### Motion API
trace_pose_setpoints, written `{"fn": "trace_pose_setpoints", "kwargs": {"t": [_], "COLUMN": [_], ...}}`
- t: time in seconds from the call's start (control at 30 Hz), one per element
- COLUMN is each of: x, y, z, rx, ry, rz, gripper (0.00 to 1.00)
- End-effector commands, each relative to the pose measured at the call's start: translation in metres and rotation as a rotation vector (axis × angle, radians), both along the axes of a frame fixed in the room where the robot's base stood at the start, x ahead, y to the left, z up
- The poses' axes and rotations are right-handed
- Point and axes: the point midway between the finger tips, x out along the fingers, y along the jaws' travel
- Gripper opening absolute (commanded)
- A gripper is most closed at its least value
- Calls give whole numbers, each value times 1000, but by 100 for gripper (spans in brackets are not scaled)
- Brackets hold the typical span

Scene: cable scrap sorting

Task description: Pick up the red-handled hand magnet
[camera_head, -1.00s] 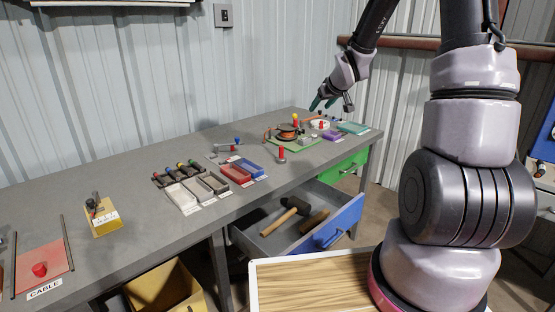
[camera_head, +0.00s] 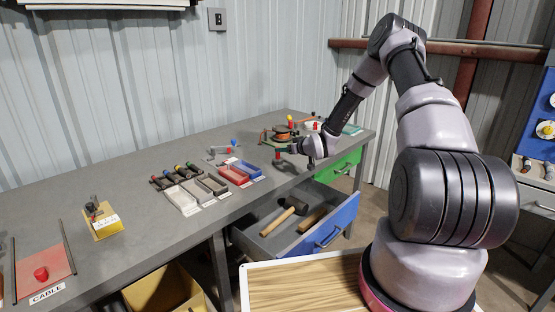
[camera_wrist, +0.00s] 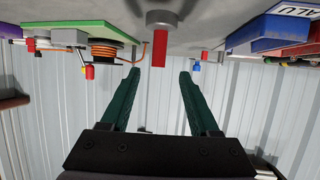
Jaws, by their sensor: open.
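The red-handled hand magnet (camera_head: 277,155) stands upright near the front edge of the grey workbench. In the wrist view, which shows the bench upside down, its red handle (camera_wrist: 160,47) and round grey base are clear. My gripper (camera_head: 287,147) is low over the bench, beside the magnet in the head view. In the wrist view my gripper (camera_wrist: 159,75) is open, with dark green fingers. The handle lines up with the gap between the fingertips and lies just beyond them. No finger visibly touches it.
A blue tray (camera_head: 247,168) and a red tray (camera_head: 234,175) lie left of the magnet. A cable spool (camera_wrist: 103,49) on a green board (camera_wrist: 75,30) is close by. An open blue drawer (camera_head: 338,222) with a mallet (camera_head: 288,217) juts out below the bench edge.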

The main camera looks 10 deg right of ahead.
Motion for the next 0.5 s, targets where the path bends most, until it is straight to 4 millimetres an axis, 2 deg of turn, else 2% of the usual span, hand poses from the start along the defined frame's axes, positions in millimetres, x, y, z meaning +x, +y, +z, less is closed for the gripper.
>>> {"fn": "trace_pose_setpoints", "kwargs": {"t": [0.2,0.5], "x": [15,51], "y": [7,21], "z": [-7,-20], "rx": [0,0], "ry": [1,0], "rz": [0,0], "gripper": [62,62]}}
